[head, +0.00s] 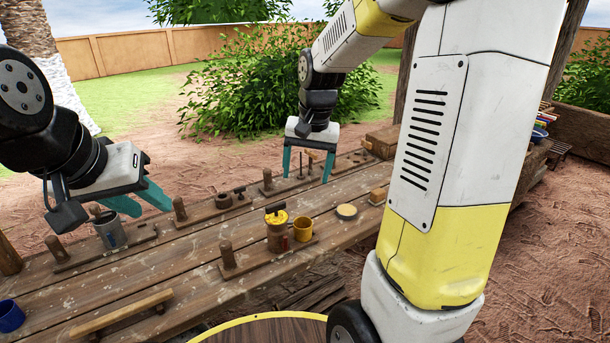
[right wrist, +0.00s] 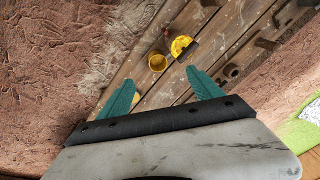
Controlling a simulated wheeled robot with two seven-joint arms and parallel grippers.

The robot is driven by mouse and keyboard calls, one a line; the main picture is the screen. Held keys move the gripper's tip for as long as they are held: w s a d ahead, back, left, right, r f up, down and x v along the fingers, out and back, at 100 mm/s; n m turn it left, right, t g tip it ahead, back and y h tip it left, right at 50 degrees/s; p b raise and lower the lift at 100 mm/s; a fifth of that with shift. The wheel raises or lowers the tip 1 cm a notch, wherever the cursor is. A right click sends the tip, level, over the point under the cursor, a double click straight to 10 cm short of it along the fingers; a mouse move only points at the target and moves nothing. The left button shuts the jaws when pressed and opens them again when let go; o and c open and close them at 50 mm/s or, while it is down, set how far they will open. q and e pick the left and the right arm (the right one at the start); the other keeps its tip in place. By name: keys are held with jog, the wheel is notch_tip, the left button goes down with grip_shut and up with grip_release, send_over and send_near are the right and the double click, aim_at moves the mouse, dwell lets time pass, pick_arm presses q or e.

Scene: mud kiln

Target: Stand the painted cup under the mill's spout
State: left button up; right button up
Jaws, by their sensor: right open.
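A yellow cup (head: 303,229), which I take as the painted cup, stands upright on the bench. It also shows in the right wrist view (right wrist: 157,62). A mill with a yellow top and dark crank (head: 276,228) stands close to its left on a wooden base; the right wrist view shows its top (right wrist: 182,46). I cannot make out its spout. My right gripper (head: 306,179) is open and empty above the bench, behind the cup in the head view. In the right wrist view, the cup lies just beyond the gap between its fingertips (right wrist: 161,75). My left gripper (head: 154,211) is open near a grey metal can.
The grey can (head: 110,231) stands on a pegged wooden base at the left. A blue cup (head: 10,316) is at the lower left. Pegged wooden bases line the back. Bare planks (head: 200,260) lie in front.

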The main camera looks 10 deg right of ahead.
jog(key=s+a+r+n+t, duration=0.1)
jog(key=s+r, duration=0.3)
jog(key=s, duration=0.4)
jog(key=s+r+n+t+y, duration=0.1)
jog(key=s+r+n+t, duration=0.2)
jog(key=s, duration=0.6)
jog(key=shift+s+a+r, duration=0.3)
jog(key=shift+a+r, duration=0.05)
jog(key=shift+r, duration=0.25)
